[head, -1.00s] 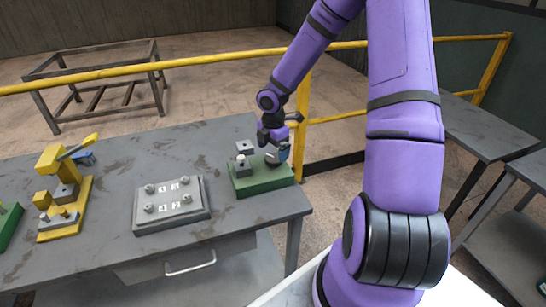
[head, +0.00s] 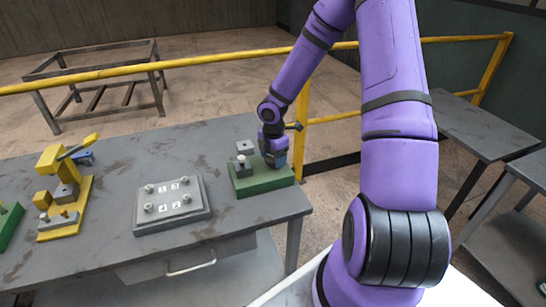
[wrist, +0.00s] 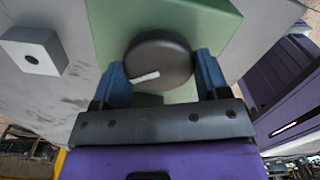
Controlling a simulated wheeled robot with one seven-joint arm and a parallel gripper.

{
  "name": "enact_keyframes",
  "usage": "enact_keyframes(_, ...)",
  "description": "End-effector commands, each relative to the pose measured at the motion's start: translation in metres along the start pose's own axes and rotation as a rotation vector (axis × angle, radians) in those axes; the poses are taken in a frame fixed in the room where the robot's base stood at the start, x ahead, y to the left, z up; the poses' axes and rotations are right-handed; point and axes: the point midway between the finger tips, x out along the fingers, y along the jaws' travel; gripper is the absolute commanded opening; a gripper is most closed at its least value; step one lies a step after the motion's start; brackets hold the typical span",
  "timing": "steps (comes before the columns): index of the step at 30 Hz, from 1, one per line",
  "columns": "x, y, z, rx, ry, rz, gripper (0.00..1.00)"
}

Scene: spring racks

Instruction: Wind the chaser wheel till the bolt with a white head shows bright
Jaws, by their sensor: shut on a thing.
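The chaser wheel, a dark round disc (wrist: 158,62) with a white mark, sits on the green base (wrist: 110,28) in the wrist view. My gripper (wrist: 164,76) is shut on the wheel, a blue finger at each side of its rim. In the head view my gripper (head: 273,160) is down on the right part of the green base (head: 262,182) and hides the wheel. Left of it on the base, a grey block carries an upright bolt with a white head (head: 241,159). Whether that head shows bright is too small to tell.
A grey block with a dark hole (head: 246,147) stands on the table (head: 110,245) behind the green base; the wrist view shows it too (wrist: 32,58). A grey numbered plate with several bolts (head: 172,212) and a yellow fixture (head: 62,200) stand left. A yellow rail (head: 210,62) runs behind.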

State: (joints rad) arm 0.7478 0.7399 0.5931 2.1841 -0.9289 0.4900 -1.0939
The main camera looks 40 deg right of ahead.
Motion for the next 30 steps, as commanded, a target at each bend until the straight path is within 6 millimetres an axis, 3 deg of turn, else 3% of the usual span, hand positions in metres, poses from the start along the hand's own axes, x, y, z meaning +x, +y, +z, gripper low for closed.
enact_keyframes(11,-0.0003,0.0012,-0.0002,0.123,-0.001,0.001,0.45)
enact_keyframes(30,-0.0007,0.0038,0.0008,0.705,-0.001,0.002,0.45)
